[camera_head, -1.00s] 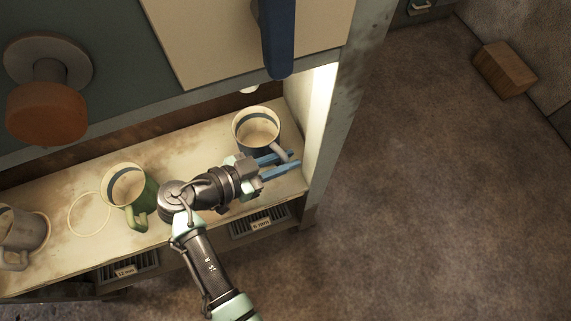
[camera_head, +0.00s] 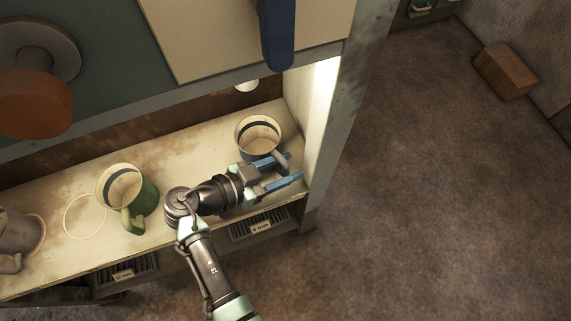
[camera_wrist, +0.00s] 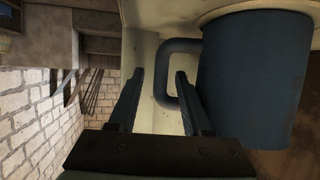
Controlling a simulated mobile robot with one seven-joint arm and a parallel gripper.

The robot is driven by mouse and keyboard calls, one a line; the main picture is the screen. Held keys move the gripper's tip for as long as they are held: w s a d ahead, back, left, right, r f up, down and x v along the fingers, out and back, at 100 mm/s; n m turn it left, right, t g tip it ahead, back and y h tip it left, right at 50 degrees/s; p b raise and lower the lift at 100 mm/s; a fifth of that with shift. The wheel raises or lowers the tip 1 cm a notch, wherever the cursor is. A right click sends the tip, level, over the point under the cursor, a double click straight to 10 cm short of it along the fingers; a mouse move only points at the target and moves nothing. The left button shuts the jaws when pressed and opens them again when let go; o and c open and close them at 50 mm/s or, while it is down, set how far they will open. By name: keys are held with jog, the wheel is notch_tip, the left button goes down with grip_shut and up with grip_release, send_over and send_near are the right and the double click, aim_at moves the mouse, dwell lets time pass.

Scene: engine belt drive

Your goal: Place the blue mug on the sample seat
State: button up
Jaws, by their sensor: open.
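The blue mug (camera_head: 258,135) stands upright at the right end of the lit shelf, its handle toward the front right. In the wrist view the mug (camera_wrist: 255,80) fills the right side, with its handle (camera_wrist: 172,75) just beyond my fingertips. My gripper (camera_head: 284,172) is open, with its blue fingers beside the mug's handle. In the wrist view my gripper (camera_wrist: 158,78) has one finger to the left of the handle and the other within the handle's outline; contact cannot be told. A thin ring outline (camera_head: 86,216) marks the shelf between the green and grey mugs; whether it is the sample seat cannot be told.
A green mug (camera_head: 143,200) stands mid-shelf and a grey mug (camera_head: 20,235) at the far left. The shelf's right side wall (camera_head: 322,120) is close to my gripper. A blue handle (camera_head: 277,35) and an orange knob (camera_head: 35,103) are above.

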jog(key=shift+r, duration=0.2)
jog(key=p+v, duration=0.1)
jog(key=v, duration=1.1)
jog(key=shift+p, duration=0.35)
jog(key=shift+s+f, duration=0.15)
